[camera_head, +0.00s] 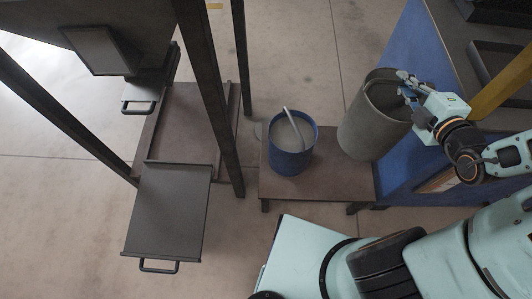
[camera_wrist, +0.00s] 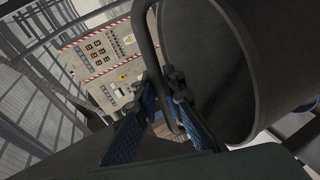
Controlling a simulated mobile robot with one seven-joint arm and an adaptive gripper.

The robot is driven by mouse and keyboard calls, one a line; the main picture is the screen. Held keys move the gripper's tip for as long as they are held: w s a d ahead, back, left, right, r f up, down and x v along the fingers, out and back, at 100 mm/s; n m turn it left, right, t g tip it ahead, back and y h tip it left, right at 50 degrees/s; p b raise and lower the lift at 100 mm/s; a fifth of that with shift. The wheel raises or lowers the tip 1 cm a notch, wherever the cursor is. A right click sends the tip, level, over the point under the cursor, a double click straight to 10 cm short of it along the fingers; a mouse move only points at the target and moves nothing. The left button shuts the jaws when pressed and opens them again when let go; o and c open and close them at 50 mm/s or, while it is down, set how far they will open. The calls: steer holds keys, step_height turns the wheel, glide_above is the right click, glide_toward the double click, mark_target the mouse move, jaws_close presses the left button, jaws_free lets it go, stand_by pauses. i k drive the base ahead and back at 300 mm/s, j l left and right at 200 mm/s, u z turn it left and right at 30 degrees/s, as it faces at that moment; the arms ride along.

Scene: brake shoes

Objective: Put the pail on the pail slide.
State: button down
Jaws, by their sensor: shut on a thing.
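A large grey pail (camera_head: 362,131) leans slightly at the right end of a low brown table. Whether its base touches the table is unclear. My gripper (camera_head: 407,88) is shut on it at the upper right of its rim. In the wrist view the pail (camera_wrist: 205,65) fills the upper right, and its dark curved handle (camera_wrist: 147,45) runs down between my gripper's fingers (camera_wrist: 165,105). A flat dark grey slide with a front handle (camera_head: 170,213), likely the pail slide, is pulled out at the lower left. It is empty.
A blue bucket (camera_head: 288,160) with pale contents and a stick stands on the low table (camera_head: 300,190), left of the pail. Dark frame posts (camera_head: 212,100) rise between table and slide. A blue bench (camera_head: 405,60) is at right.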

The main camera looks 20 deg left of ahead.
mark_target(171, 201)
steer(key=k+u, duration=0.5)
steer(key=u, duration=0.2)
